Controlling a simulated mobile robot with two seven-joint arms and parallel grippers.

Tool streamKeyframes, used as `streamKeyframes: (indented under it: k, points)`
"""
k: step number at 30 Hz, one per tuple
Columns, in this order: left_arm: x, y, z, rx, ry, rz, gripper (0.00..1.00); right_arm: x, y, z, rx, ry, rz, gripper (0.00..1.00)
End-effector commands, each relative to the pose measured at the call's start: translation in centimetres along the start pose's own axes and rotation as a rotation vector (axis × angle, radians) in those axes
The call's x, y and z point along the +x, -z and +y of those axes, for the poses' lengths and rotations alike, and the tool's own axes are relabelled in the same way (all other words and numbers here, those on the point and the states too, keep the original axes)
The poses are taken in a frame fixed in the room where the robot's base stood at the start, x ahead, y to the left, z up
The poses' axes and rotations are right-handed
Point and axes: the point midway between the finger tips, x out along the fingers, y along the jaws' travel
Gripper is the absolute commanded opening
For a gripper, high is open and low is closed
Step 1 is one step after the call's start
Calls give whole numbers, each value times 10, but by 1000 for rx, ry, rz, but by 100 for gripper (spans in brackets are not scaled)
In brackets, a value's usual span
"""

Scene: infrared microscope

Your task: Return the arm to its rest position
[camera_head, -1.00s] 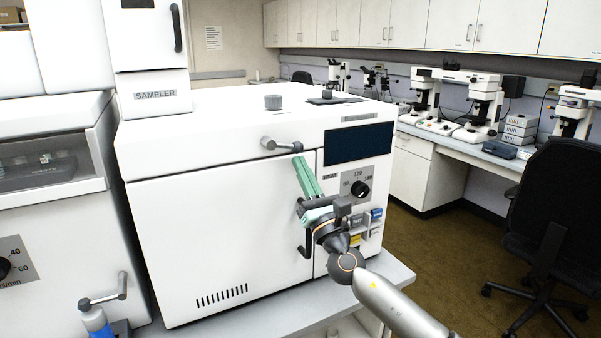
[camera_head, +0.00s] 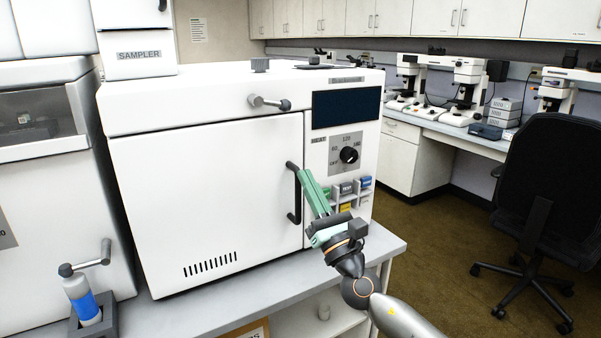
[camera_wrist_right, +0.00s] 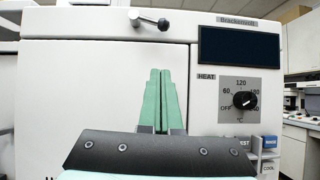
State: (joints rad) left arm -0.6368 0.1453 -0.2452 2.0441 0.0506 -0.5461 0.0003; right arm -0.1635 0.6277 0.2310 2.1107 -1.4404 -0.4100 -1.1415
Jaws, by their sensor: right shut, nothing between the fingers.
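My right gripper (camera_head: 306,180) has green fingers pressed together with nothing between them. In the head view its arm comes in from the lower right, and the fingers point up in front of the white oven-like instrument (camera_head: 205,195). In the right wrist view the shut fingers (camera_wrist_right: 161,85) stand upright before the closed white door, left of the heat knob (camera_wrist_right: 244,100). My left gripper is not in view.
A bottle with blue liquid (camera_head: 83,300) stands in a holder at the lower left of the bench (camera_head: 230,312). A black office chair (camera_head: 545,200) is at the right. Microscopes (camera_head: 467,85) line the far counter. The brown floor (camera_head: 430,260) between is open.

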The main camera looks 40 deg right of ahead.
Motion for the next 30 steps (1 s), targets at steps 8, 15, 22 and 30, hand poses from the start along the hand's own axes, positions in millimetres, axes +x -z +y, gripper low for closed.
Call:
streamKeyframes:
  k: [8, 15, 22, 30]
  points:
    - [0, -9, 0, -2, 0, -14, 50, -10, 0, 0, 0, 1, 0, 0]
    - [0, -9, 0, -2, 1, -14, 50, -10, 0, 0, 0, 0, 0, 0]
    - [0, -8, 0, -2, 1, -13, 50, -10, 0, 0, 0, 0, 0, 0]
    - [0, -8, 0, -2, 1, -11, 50, -51, 71, 8, 415, 89, 205, 0]
